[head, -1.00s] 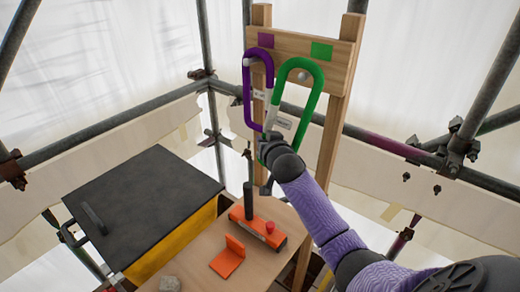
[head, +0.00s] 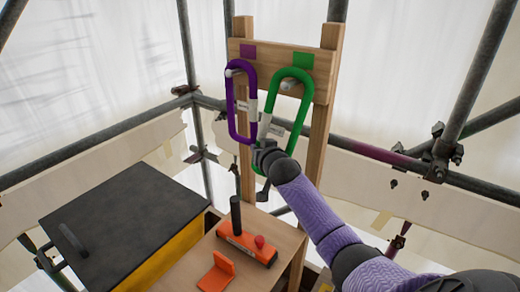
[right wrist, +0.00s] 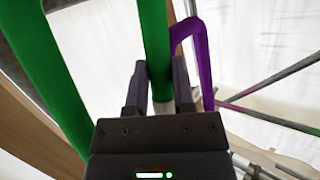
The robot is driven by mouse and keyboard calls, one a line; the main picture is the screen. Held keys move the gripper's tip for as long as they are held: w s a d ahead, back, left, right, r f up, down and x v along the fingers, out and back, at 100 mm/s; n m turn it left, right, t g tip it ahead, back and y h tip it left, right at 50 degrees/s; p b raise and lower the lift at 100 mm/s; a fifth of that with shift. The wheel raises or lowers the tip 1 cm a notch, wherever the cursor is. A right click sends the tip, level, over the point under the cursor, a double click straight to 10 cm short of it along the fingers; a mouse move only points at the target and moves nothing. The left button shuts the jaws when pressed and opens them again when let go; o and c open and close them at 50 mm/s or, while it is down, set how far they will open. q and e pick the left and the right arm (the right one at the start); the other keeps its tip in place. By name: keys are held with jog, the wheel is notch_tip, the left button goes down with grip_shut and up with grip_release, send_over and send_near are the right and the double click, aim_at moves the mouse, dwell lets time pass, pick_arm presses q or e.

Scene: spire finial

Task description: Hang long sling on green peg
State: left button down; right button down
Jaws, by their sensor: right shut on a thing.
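The green sling (head: 307,100) is a long closed loop with a pale label, upright in front of the wooden board's right peg (head: 289,84). That peg, under the green square (head: 303,61), shows inside the loop's top; I cannot tell whether it passes through. My right gripper (head: 264,150) is shut on the green sling's lower left side. In the right wrist view the green strap (right wrist: 155,40) runs between the fingers (right wrist: 158,88). A purple sling (head: 232,115) hangs on the left peg (head: 233,72), close beside the green one. My left gripper is out of view.
The wooden board (head: 270,56) stands on two posts. Below are a bench (head: 285,240) with an orange tool (head: 245,247) and an orange bracket (head: 217,272), and a black-lidded yellow box (head: 130,215). Scaffold tubes (head: 375,152) surround the board.

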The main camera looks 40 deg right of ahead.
jog(key=c, duration=0.5)
grip_release()
jog(key=shift+c, duration=0.2)
jog(key=shift+o, duration=0.8)
